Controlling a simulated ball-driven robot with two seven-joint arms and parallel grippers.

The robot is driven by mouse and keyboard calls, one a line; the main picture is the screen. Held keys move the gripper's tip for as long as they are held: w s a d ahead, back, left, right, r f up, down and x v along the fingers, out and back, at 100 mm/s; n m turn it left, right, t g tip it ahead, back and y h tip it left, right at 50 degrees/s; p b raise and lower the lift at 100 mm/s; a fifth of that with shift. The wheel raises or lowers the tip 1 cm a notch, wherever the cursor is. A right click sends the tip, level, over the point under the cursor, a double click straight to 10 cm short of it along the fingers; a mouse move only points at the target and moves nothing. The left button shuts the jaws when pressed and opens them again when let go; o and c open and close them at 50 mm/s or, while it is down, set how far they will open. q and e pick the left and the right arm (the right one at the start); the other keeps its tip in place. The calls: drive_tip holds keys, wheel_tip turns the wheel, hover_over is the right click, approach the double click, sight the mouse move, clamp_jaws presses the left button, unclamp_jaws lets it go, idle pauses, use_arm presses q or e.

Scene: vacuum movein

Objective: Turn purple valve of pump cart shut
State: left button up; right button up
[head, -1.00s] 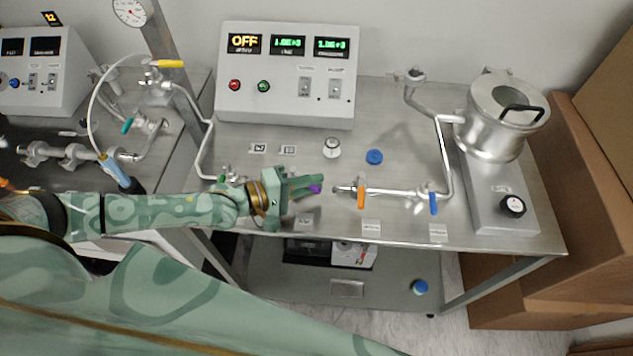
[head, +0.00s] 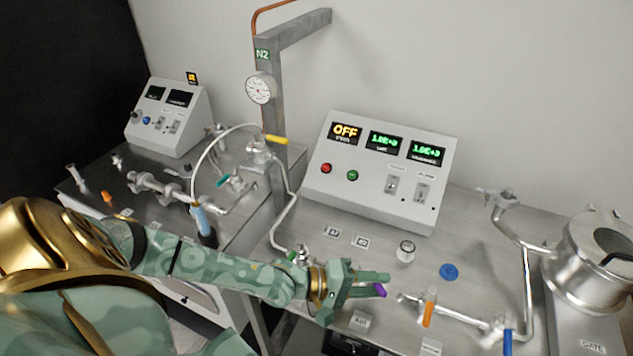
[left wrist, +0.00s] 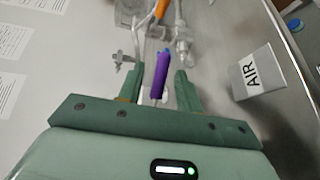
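The purple valve handle (head: 380,290) shows as a short tip beside the fingers of my left gripper (head: 366,284) in the head view, near the front of the pump cart (head: 450,240). In the left wrist view the purple handle (left wrist: 160,76) stands between the two green fingers of my left gripper (left wrist: 159,88), pointing along them. Gaps show on both sides of it, so the gripper is open around it. The valve body is mostly hidden by the gripper in the head view. My right gripper is not in view.
An orange-handled valve (head: 429,308) and a blue-handled valve (head: 507,342) sit on the pipe to the right. The control box (head: 380,170) reading OFF stands behind. A yellow handle (head: 275,140) and gauge (head: 258,89) are at the left. An AIR label (left wrist: 262,73) is nearby.

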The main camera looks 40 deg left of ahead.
use_arm(q)
drive_tip(key=v, duration=1.5)
drive_tip(key=shift+s+a+r, duration=0.15)
